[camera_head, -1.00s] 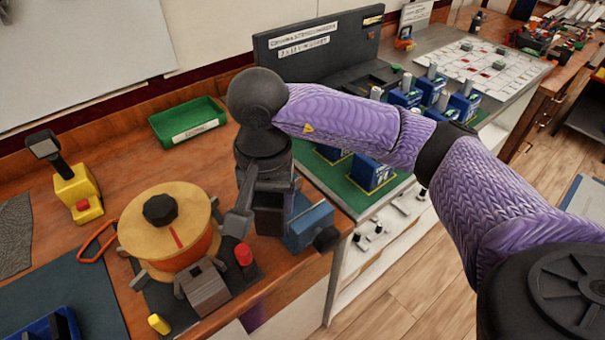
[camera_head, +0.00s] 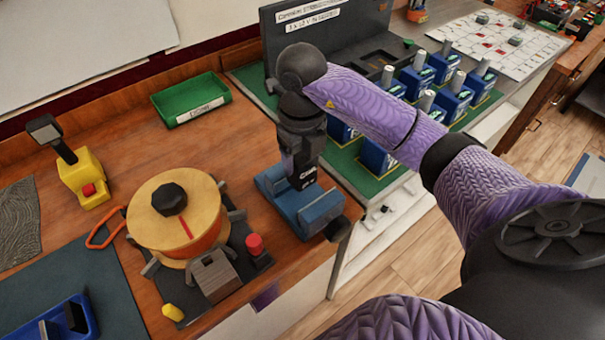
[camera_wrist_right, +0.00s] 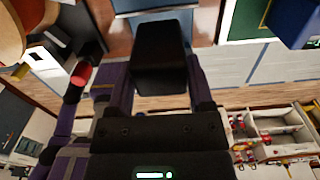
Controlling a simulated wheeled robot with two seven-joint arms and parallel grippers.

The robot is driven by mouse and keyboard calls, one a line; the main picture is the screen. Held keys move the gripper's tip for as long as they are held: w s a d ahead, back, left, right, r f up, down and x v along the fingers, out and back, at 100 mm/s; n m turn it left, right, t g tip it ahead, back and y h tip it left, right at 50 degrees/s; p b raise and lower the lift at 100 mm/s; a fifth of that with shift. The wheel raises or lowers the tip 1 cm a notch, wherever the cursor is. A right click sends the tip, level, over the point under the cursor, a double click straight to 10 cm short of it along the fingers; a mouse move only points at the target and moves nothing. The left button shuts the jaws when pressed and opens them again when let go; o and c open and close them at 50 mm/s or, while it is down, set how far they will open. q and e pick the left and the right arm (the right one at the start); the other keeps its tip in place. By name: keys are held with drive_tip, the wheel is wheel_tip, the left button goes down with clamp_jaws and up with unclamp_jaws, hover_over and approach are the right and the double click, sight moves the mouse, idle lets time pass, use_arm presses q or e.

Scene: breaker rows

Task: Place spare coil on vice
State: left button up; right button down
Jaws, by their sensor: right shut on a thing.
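The blue vice (camera_head: 318,214) stands at the front right edge of the wooden bench; its near blue side also shows at the top of the right wrist view (camera_wrist_right: 150,6). My right gripper (camera_head: 302,168) points down over the vice, shut on the spare coil. My left gripper is not in view.
A yellow-topped drum winder (camera_head: 180,215) with a red knob (camera_head: 254,244) stands left of the vice. A green tray (camera_head: 190,99) and a yellow tool (camera_head: 84,178) are farther back. Blue breakers (camera_head: 417,76) stand on the green board at right. Bench between tray and vice is clear.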

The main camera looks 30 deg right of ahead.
sight(302, 176)
wheel_tip(302, 176, down, 6)
drive_tip(key=shift+r+b, duration=0.1)
drive_tip(key=shift+b, duration=0.4)
unclamp_jaws()
drive_tip(key=shift+r, duration=0.25)
wheel_tip(302, 176, up, 12)
drive_tip(key=p, duration=0.3)
drive_tip(key=shift+f, duration=0.1)
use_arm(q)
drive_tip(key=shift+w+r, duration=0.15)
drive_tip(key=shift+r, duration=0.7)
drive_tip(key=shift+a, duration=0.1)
